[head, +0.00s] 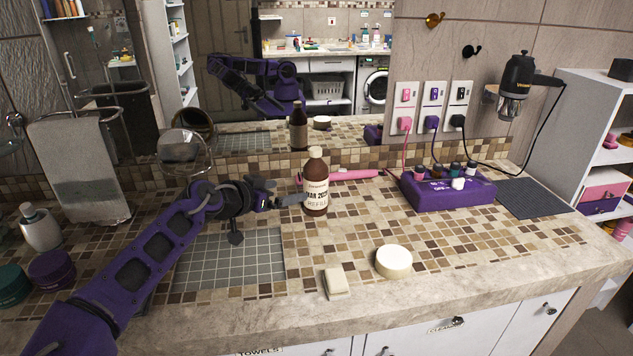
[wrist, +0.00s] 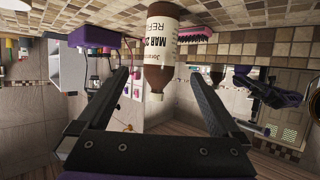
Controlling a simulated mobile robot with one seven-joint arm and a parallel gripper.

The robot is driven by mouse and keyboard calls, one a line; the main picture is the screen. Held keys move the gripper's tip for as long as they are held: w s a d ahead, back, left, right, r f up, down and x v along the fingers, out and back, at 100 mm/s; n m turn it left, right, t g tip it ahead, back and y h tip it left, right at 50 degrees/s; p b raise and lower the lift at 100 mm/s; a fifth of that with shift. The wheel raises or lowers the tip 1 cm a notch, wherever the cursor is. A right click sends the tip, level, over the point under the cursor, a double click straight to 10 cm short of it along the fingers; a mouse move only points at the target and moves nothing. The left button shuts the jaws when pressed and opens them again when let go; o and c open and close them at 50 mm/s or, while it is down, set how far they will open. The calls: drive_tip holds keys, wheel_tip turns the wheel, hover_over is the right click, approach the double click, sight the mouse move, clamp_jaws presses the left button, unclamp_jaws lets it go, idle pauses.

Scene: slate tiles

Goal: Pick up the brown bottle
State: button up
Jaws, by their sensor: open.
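The brown bottle (head: 316,172) stands upright on the tiled counter, with a cream cap and a white printed label. My gripper (head: 290,199) reaches in from the left at about label height, its tips close to the bottle's left side. In the wrist view, which is upside down, the bottle (wrist: 158,75) shows in the gap between the two open fingers of my gripper (wrist: 160,75), with space on both sides. I cannot tell how far the bottle is between the tips. Nothing is held.
A pink brush (head: 352,175) lies just behind the bottle. A purple box (head: 447,194) with small bottles stands to the right. A round cream dish (head: 393,262) and a soap bar (head: 336,283) lie in front. A grey mat (head: 230,262) lies below my arm. A mirror backs the counter.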

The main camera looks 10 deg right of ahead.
sight(309, 187)
drive_tip(key=x, duration=1.2)
drive_tip(key=shift+r+x, duration=0.2)
drive_tip(key=shift+x, duration=2.5)
drive_tip(key=shift+w+r, duration=0.1)
drive_tip(key=shift+w, duration=0.05)
clamp_jaws()
